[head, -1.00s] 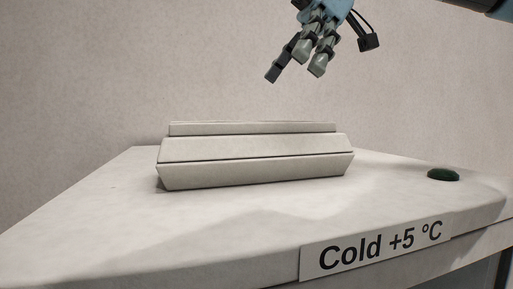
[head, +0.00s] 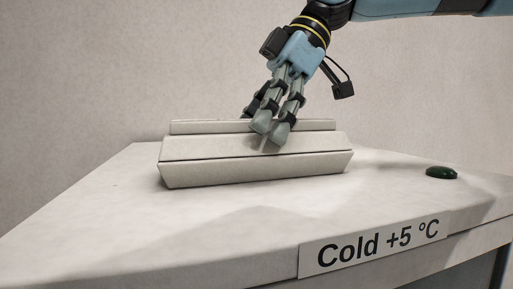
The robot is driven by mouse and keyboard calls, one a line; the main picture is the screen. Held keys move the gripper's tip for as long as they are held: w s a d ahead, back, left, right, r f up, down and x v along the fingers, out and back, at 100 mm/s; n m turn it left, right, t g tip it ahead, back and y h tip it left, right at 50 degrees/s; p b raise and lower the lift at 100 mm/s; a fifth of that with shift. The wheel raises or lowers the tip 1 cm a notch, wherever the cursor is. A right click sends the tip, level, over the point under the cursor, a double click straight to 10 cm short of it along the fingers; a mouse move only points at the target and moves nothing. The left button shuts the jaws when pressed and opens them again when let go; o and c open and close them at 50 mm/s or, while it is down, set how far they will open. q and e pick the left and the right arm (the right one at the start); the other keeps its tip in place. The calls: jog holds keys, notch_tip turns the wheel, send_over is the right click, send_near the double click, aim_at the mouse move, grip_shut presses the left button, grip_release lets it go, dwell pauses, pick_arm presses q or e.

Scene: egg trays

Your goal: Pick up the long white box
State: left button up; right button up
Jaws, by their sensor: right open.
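The long white box (head: 215,149) lies on the pale countertop (head: 230,225), its long side facing me. It has a stepped lid with a seam along its front. My right gripper (head: 265,127) comes down from the upper right, its fingers pointing down over the top of the box, right of its middle. It is open. Two fingers show in front of the raised back part of the lid; another finger is partly behind it. I cannot tell whether the fingers touch the box. My left gripper is not in view.
A dark green round button (head: 441,172) sits on the countertop at the right. A label reading "Cold +5 °C" (head: 375,247) is on the front edge. A plain wall stands behind. The countertop around the box is clear.

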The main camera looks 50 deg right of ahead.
jog(key=shift+r, duration=0.1)
jog(key=c, duration=1.7)
